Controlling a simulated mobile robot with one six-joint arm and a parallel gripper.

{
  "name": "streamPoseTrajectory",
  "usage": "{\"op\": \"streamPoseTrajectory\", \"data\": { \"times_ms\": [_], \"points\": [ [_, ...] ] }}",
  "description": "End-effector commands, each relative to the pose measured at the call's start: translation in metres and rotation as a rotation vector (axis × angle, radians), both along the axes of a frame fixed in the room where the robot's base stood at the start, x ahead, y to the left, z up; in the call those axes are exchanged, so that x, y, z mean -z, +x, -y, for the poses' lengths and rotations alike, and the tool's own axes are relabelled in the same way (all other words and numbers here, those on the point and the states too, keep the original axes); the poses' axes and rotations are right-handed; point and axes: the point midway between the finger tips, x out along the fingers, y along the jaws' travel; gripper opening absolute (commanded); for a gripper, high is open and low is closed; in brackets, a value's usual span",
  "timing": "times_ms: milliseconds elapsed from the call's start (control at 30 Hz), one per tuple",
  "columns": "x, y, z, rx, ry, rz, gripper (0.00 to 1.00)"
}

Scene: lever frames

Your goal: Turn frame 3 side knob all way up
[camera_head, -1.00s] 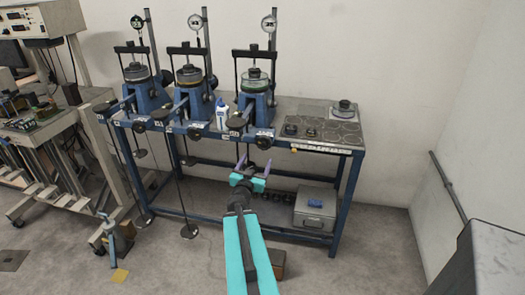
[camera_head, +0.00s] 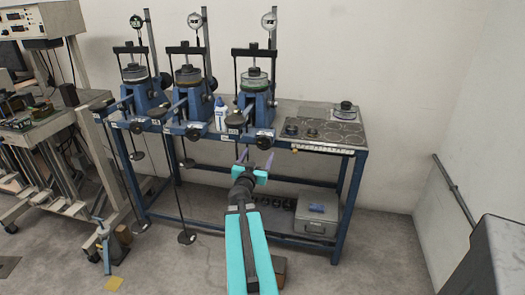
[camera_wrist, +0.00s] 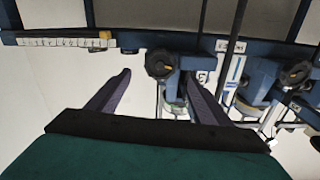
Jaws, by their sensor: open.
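Frame 3 (camera_head: 257,100) is the rightmost of three blue lever frames on the bench, with a dial gauge above it. A round dark side knob (camera_head: 264,142) sits low on its front, near the bench edge. My gripper (camera_head: 256,159) is open and empty, just below and in front of that knob in the head view. Its two purple fingers (camera_wrist: 158,76) are spread apart in the wrist view. I see no contact with the knob.
Two more lever frames (camera_head: 187,92) stand to the left, with hanging rods below. A white bottle (camera_head: 221,114) stands between frames 2 and 3. Another dark knob (camera_wrist: 297,73) shows at right in the wrist view. A grey box (camera_head: 317,217) sits on the lower shelf.

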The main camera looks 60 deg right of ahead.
Motion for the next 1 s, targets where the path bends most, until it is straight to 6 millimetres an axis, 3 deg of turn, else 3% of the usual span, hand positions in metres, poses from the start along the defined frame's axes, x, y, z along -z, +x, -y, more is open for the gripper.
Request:
{"op": "streamPoseTrajectory", "data": {
  "times_ms": [700,1000],
  "points": [
    [0.000,0.021,0.063,-0.001,0.000,0.000,0.73],
    [0.000,0.026,0.079,-0.001,0.000,0.000,0.73]
  ]
}}
